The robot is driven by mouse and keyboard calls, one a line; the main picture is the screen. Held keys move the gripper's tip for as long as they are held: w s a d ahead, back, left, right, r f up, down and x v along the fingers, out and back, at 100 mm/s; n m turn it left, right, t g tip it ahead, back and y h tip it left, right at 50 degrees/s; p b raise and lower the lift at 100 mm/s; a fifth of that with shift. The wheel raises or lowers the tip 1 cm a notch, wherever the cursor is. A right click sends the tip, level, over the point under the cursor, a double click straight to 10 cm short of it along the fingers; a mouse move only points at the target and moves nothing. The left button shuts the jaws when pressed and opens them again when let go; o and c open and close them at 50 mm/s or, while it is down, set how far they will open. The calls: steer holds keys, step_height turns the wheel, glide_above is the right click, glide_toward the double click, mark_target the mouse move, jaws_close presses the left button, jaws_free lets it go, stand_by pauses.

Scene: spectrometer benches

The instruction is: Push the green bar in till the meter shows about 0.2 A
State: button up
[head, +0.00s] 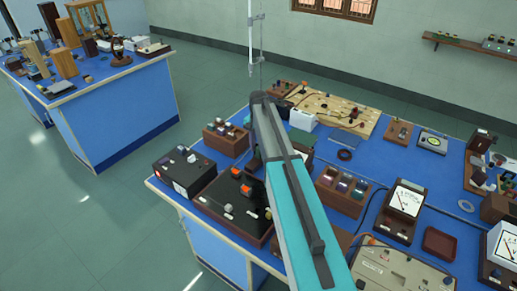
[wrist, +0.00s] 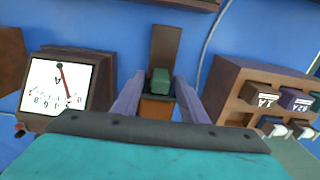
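The green bar (wrist: 160,79) is a small block in the middle of the wrist view. It sits at the near end of a dark brown strip (wrist: 165,43), with an orange-brown face (wrist: 157,108) just below it. The meter (wrist: 57,85) stands at the left, upside down in this view. Its red needle points toward the low end of the scale; the exact reading is too small to tell. In the head view my arm hides the gripper and bar.
A wooden rack with labelled blocks (wrist: 240,85) stands close on the right in the wrist view. The blue bench (head: 455,175) is crowded in the head view with a black box (head: 185,172), a wooden board (head: 335,112) and another meter (head: 405,203).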

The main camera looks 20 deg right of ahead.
jaws_close()
steer(key=shift+s+a+f+b, duration=0.1)
steer(key=shift+s+a+b, duration=0.2)
steer(key=shift+a, duration=0.1)
steer(key=shift+s+a, duration=0.25)
steer(key=shift+a, duration=0.1)
steer(key=shift+o, duration=0.3)
jaws_free()
steer(key=shift+r, duration=0.3)
step_height(320, 180, up, 14)
steer(key=b, duration=0.4)
steer(key=shift+f, duration=0.25)
steer(key=shift+f, duration=0.1)
